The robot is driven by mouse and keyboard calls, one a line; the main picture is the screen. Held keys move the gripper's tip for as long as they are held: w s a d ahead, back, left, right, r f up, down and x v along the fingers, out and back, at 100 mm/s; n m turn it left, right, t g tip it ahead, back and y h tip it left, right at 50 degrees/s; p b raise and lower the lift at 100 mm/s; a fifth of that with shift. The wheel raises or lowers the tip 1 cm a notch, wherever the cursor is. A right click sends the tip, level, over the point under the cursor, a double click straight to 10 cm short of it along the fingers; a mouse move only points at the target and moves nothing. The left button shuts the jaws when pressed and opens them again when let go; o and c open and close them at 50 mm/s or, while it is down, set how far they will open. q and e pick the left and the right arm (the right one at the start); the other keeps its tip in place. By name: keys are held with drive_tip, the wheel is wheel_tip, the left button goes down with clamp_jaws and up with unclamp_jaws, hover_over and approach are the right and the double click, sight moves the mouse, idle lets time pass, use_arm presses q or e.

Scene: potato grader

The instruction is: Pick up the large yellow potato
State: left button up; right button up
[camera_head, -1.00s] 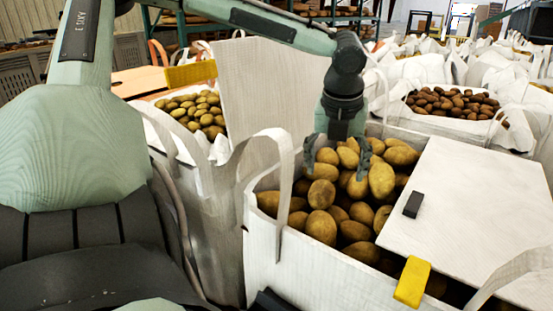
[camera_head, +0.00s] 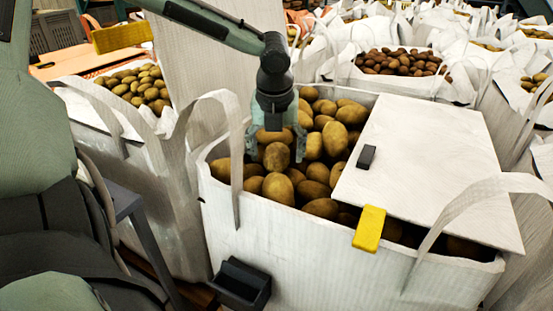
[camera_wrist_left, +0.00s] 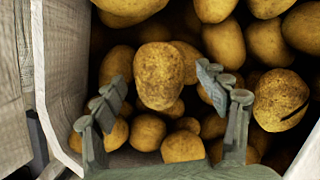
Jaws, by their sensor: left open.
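Yellow-brown potatoes of several sizes fill the white bag (camera_head: 320,245) in the head view. My left gripper (camera_head: 276,152) points down over the bag's left part with its fingers open. One rounded potato (camera_head: 277,156) shows between the fingertips. In the left wrist view, a large yellow-brown potato (camera_wrist_left: 158,75) lies between the open fingers (camera_wrist_left: 164,84), nearer the left one; I cannot tell whether they touch it. Another large potato (camera_head: 352,113) lies farther right. Which one is the task's large yellow potato is not clear. My right gripper is not in view.
A white board (camera_head: 425,165) with a black handle (camera_head: 366,157) covers the bag's right part. A yellow clip (camera_head: 369,229) sits on the front rim. Cloth handles (camera_head: 232,130) rise near the gripper. A black bin (camera_head: 240,284) is at the bag's front. Other potato bags stand behind and left.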

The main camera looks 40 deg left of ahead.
use_arm(q)
drive_tip(key=shift+c, duration=0.6)
drive_tip(key=c, duration=1.3)
drive_tip(key=shift+o, duration=0.2)
